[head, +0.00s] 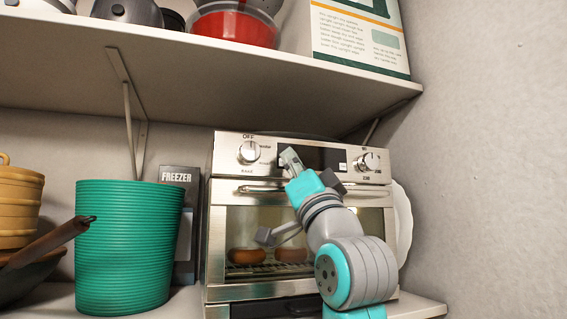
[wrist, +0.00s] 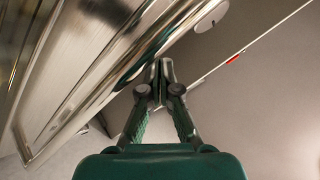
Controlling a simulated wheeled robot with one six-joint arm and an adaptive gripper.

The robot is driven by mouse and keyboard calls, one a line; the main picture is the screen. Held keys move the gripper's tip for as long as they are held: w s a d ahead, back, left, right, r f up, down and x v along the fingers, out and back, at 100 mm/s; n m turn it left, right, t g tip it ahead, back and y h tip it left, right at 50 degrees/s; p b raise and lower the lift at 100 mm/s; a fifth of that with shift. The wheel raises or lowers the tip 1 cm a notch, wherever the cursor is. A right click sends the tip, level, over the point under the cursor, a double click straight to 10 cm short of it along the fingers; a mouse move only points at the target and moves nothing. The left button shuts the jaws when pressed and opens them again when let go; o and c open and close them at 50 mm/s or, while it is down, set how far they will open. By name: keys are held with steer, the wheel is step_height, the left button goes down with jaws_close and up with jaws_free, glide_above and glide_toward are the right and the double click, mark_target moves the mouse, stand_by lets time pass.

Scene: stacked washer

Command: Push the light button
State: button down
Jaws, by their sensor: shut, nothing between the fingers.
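The toaster oven (head: 300,200) is steel, with a glass door and a control panel (head: 222,152) along its top. The panel has a left knob (head: 248,152), a dark display (head: 328,158) in the middle and a right knob (head: 369,162). I cannot single out the light button; my arm covers part of the panel. My gripper (head: 290,158) is in front of the panel, between the left knob and the display; contact cannot be told. In the wrist view my gripper (wrist: 160,80) has its fingers together and empty, beside shiny metal of the oven (wrist: 80,95).
A shelf (head: 200,70) with pots and a box (head: 360,35) overhangs the oven. A green ribbed bin (head: 125,245) and a grey freezer box (head: 180,177) stand left of it. A white plate-like object (head: 402,225) is at its right. The door handle (head: 260,188) runs below the panel.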

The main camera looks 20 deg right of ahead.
steer(key=shift+w, duration=0.1)
stand_by(0.6)
steer(key=shift+w, duration=0.35)
steer(key=shift+w, duration=0.25)
stand_by(0.5)
steer(key=shift+s, duration=0.7)
steer(key=s, duration=0.6)
stand_by(0.6)
stand_by(0.4)
